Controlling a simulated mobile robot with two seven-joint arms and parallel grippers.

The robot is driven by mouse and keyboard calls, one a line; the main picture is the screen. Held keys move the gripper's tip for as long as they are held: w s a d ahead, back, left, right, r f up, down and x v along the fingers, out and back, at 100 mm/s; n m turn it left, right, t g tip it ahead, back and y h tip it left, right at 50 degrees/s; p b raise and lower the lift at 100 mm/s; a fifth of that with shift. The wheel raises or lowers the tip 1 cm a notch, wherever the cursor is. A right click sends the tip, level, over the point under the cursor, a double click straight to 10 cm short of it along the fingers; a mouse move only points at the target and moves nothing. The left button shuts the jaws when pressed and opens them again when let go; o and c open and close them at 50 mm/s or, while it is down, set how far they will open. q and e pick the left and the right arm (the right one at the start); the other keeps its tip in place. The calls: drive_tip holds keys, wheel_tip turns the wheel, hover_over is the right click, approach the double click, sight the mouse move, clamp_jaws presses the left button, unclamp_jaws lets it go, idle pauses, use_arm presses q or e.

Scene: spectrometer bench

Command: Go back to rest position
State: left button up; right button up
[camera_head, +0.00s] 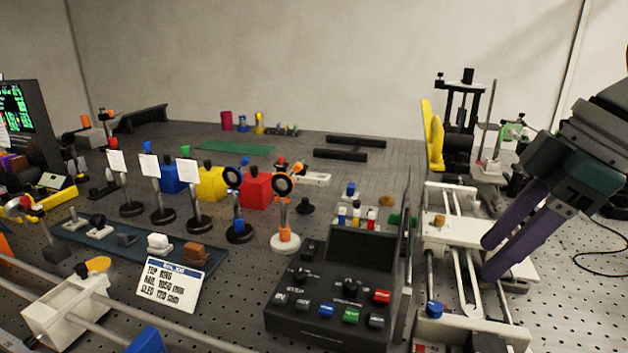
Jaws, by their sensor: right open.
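My right gripper (494,257) comes in from the right edge, with a dark green body and two long purple fingers pointing down and left. The fingers are apart and nothing shows between them. Their tips are over or beside the white rail stage (463,234) at the right of the bench; I cannot tell whether they touch it. My left gripper is not in view.
A black control box (340,330) with coloured buttons stands left of the stage. Several upright posts with white cards and ring mounts (282,186) fill the middle. A tall black stand (459,120) rises behind the stage. A monitor (36,125) is at left.

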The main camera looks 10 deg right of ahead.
drive_tip(key=shift+n+g, duration=0.5)
drive_tip(key=shift+n, duration=0.2)
drive_tip(key=s+a+f, duration=0.1)
drive_tip(key=s+a, duration=0.1)
drive_tip(key=a, duration=0.1)
drive_tip(key=s+a+f+p, duration=0.1)
drive_tip(key=s+a+f, duration=0.1)
drive_tip(key=a, duration=0.2)
drive_tip(key=s+a+f, duration=0.2)
drive_tip(key=a, duration=0.1)
drive_tip(key=shift+a, duration=0.35)
drive_tip(key=s+a+m+t+p, duration=0.1)
drive_tip(key=s+a+m, duration=0.1)
drive_tip(key=s+a, duration=0.25)
drive_tip(key=s+d+r+m+h+p, duration=0.2)
drive_tip(key=s+d+m+h+p, duration=0.1)
drive_tip(key=s+d+m, duration=0.45)
wheel_tip(320, 180, up, 36)
drive_tip(key=a+p, duration=0.1)
drive_tip(key=p, duration=3.5)
drive_tip(key=shift+s+a+r+t, duration=0.15)
drive_tip(key=shift+s+a+t, duration=0.05)
drive_tip(key=shift+s+t, duration=0.15)
drive_tip(key=shift+c, duration=0.2)
